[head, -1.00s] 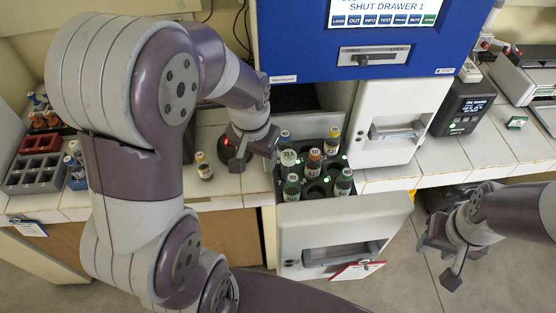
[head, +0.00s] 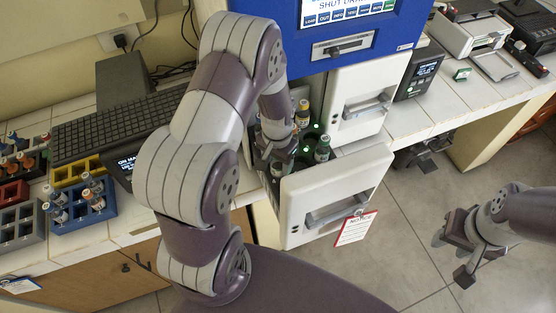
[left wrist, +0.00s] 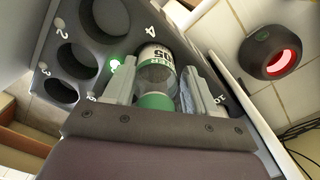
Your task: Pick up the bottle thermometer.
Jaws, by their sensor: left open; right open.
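In the left wrist view a bottle (left wrist: 157,62) with a white label marked 05 and a green end stands in a drawer slot, between the fingers of my left gripper (left wrist: 163,82). The fingers are open on either side of it; contact is not clear. I cannot tell from its look whether it is the bottle thermometer. In the head view my left gripper (head: 270,155) is at the left side of the open drawer (head: 340,195), partly hidden by my arm. My right gripper (head: 451,257) is open and empty over the floor.
Empty round slots (left wrist: 72,58) lie left of the bottle. A round dark device with a red glow (left wrist: 271,52) is beside the drawer. A notice (head: 355,229) hangs from the drawer front.

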